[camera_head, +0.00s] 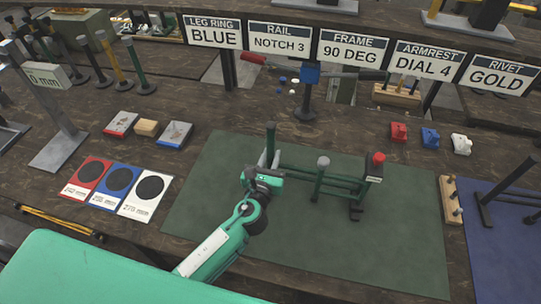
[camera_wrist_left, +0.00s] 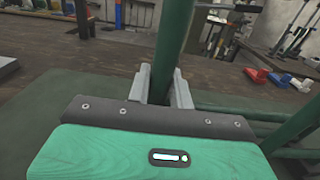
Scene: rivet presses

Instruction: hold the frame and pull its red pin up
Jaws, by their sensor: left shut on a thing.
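The green tube frame (camera_head: 318,178) stands on the green mat (camera_head: 215,200), with a tall post at its left end, rails, and a shorter grey-capped post in the middle. Its red pin (camera_head: 378,158) sits on top of the right end, with a small white label just below. My left gripper (camera_head: 264,172) is shut on the frame's left post. In the left wrist view, the grey fingers (camera_wrist_left: 160,86) lie on both sides of the green post (camera_wrist_left: 174,42), which leans slightly. Part of the post is hidden by the gripper. My right gripper is not in view.
Red, blue and white blocks (camera_head: 430,138) stand behind the mat's right side. A wooden peg block (camera_head: 451,200) is by its right edge. Red, blue and white cards (camera_head: 120,182) lie to the left. A row of signs (camera_head: 354,50) hangs behind.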

